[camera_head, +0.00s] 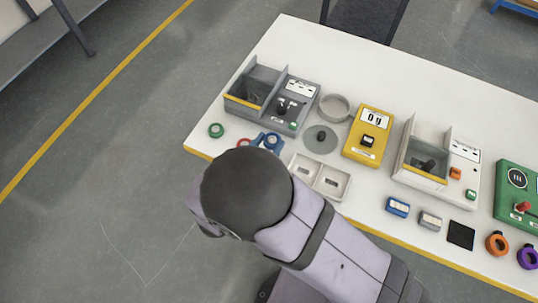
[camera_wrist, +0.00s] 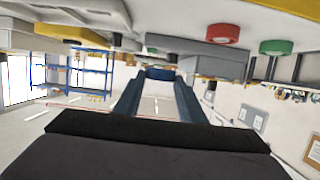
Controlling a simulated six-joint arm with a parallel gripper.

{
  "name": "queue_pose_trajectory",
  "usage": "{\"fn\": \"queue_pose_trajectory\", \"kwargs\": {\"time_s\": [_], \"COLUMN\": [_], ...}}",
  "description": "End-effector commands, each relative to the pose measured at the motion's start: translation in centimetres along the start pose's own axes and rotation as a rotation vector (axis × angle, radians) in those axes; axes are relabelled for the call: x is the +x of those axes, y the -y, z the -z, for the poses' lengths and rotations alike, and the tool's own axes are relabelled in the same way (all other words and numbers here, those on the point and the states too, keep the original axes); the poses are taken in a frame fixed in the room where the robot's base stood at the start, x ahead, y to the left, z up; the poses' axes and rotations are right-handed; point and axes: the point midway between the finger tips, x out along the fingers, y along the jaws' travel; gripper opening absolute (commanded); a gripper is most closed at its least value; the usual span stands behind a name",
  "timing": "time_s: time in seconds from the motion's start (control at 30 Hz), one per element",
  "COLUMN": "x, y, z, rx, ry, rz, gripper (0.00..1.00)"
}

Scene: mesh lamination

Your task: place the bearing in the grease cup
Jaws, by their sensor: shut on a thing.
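My gripper (camera_wrist: 160,80) is shut on a small blue piece (camera_wrist: 160,73), which I take to be the bearing; it is seen edge-on between the fingertips. In the head view my gripper (camera_head: 264,139) is beside the table's front left part, partly hidden by my arm, with blue showing at its end. A round grey open cup (camera_head: 335,107), likely the grease cup, stands on the table to the upper right of my gripper. A flat grey disc with a dark knob (camera_head: 320,138) lies in front of it. The gripper is apart from the cup.
A green ring (camera_head: 216,130) and a red ring (camera_head: 244,144) lie close to my gripper. A grey machine (camera_head: 272,97) stands behind it. A white two-part tray (camera_head: 319,177), yellow scale (camera_head: 368,137) and second machine (camera_head: 440,160) stand to the right. The back of the table is clear.

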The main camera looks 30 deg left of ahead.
Motion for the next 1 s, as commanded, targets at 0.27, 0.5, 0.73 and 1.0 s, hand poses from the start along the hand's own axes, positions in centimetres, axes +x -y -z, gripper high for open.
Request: {"fn": "queue_pose_trajectory", "kwargs": {"time_s": [0.27,0.5,0.73,1.0], "x": [0.9,1.0,1.7,2.0], "y": [0.0,0.1,0.0,0.0], "z": [-2.8,-3.2,-5.3,-6.6], "rx": [0.0,0.002,-0.002,0.002], "ry": [-0.001,-0.001,0.0,-0.001], "rz": [0.0,0.0,-0.001,0.0], "gripper": [0.13,0.13,0.13,0.13]}}
